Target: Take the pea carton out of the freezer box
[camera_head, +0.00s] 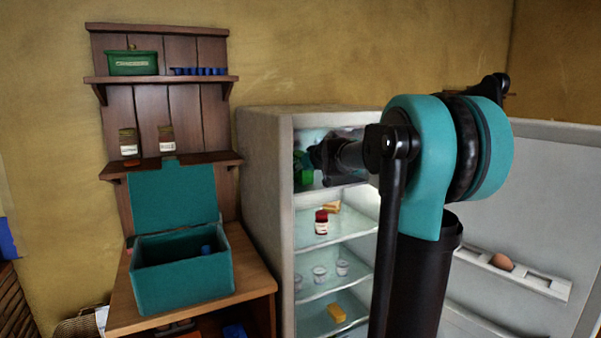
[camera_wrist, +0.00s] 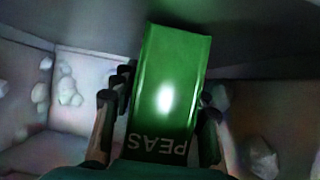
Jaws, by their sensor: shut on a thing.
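The pea carton is a green box (camera_wrist: 172,80) with the word PEAS, seen upside down in the wrist view. My gripper (camera_wrist: 160,125) has a finger on each side of the carton and is shut on it. In the head view, my gripper (camera_head: 318,160) reaches into the top compartment of the open fridge, where green of the carton (camera_head: 303,168) shows at its left. The freezer box (camera_wrist: 85,75) has pale, frosty walls with lumps of ice around the carton. My arm hides part of the compartment in the head view.
The fridge (camera_head: 262,200) stands open, its door (camera_head: 540,200) swung to the right with an egg (camera_head: 502,261) in its rack. Lower shelves hold a red jar (camera_head: 321,222) and several small cups. A teal open chest (camera_head: 185,275) stands on the wooden counter at left.

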